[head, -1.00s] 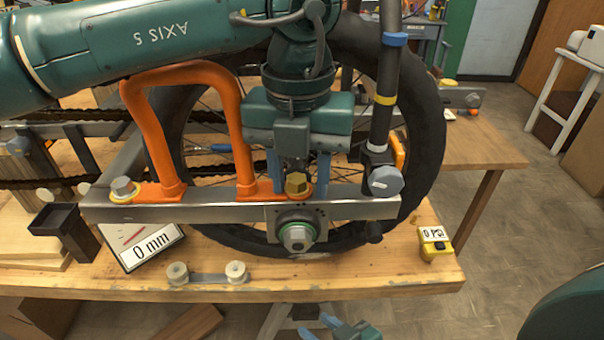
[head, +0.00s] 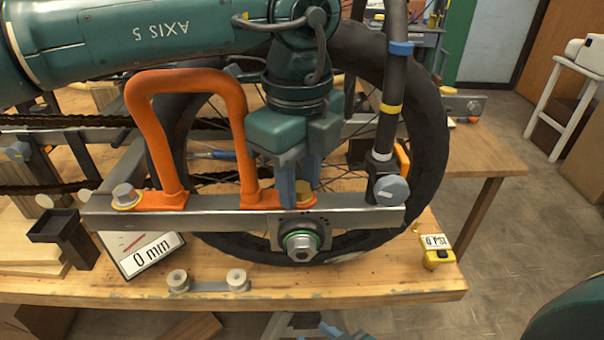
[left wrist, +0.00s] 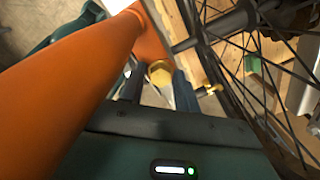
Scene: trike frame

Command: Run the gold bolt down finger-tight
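The gold bolt (head: 304,188) stands upright in the orange bracket's right foot (head: 270,199), on top of the metal rail (head: 225,214). My left gripper (head: 299,187) points down with one finger on each side of the bolt head; the near finger partly hides it. The left wrist view shows the gold head (left wrist: 160,73) between the two fingertips (left wrist: 161,82). The fingers are very near the head, but I cannot tell whether they touch it. Only a small blue and teal part of my right gripper (head: 335,330) shows at the bottom edge; its fingers are mostly cut off.
The orange bracket (head: 240,120) arches close beside my left gripper. A silver bolt (head: 124,193) sits in its left foot. A black tyre (head: 432,130) stands behind the rail. A dark post (head: 388,105) stands on the right. A 0 mm display (head: 150,252) leans below the rail.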

